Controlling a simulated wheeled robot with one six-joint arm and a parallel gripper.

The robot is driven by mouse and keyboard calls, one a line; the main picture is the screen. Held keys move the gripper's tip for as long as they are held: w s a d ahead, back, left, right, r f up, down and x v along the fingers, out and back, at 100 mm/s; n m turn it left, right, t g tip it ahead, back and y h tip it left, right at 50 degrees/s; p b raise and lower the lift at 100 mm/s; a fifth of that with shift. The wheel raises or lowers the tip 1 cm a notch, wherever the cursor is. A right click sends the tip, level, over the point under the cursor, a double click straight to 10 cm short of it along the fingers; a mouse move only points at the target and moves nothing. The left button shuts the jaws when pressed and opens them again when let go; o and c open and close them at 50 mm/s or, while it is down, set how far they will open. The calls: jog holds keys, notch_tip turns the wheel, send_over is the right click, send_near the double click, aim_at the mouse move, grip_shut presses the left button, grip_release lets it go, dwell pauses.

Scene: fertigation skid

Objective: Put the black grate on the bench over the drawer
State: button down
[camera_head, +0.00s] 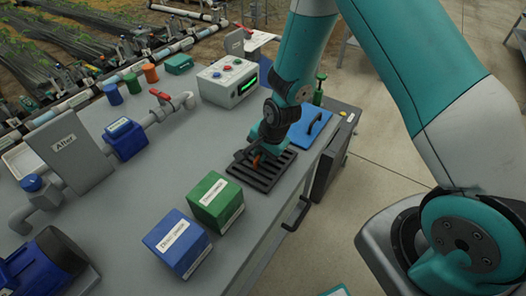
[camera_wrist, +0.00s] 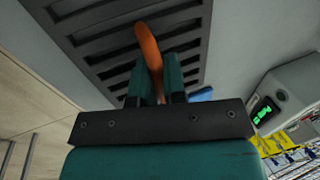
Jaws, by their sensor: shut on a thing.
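The black slotted grate (camera_head: 262,180) is at the front edge of the grey bench, flat and level with the top. It also fills the upper middle of the wrist view (camera_wrist: 108,45). My gripper (camera_head: 255,158) is above it, with its fingers (camera_wrist: 155,85) shut on the grate's orange handle (camera_wrist: 149,50). I cannot tell whether the grate rests on the bench or hangs just above it. The drawer's dark pull handle (camera_head: 297,214) is on the bench front, below and right of the grate.
A green box (camera_head: 214,202) and a blue box (camera_head: 177,243) stand left of the grate. A control box (camera_head: 228,82) with a green display stands behind it. A blue lidded panel (camera_head: 309,130) lies to its right. Pipework (camera_head: 160,115) runs along the back.

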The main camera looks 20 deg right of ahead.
aim_at(272, 165)
jog(key=shift+f, duration=0.2)
jog(key=c, duration=1.2)
grip_release()
jog(key=shift+r, duration=0.15)
jog(key=shift+r, duration=0.2)
jog(key=v, duration=1.1)
jog(key=s+a+r+n+g, duration=0.1)
jog(key=s+a+r+n, duration=0.1)
jog(key=s+r+n, duration=0.4)
jog(key=s+a+r+n+g+y, duration=0.1)
jog(key=s+a+r+n, duration=0.1)
jog(key=s+r+n, duration=0.4)
jog(key=s+a+r+n+y, duration=0.1)
jog(key=s+a+r+n, duration=0.1)
jog(key=s+r+n, duration=0.3)
jog(key=shift+s+a+r+n+g+b, duration=0.15)
jog(key=shift+s+n, duration=0.1)
jog(key=shift+s, duration=0.4)
jog(key=shift+s+a+r+n+g+b, duration=0.1)
jog(key=shift+s+n, duration=0.1)
jog(key=shift+s, duration=0.4)
jog(key=shift+s+a+r+n+g+b, duration=0.15)
jog(key=shift+s+n, duration=0.1)
jog(key=shift+s, duration=0.4)
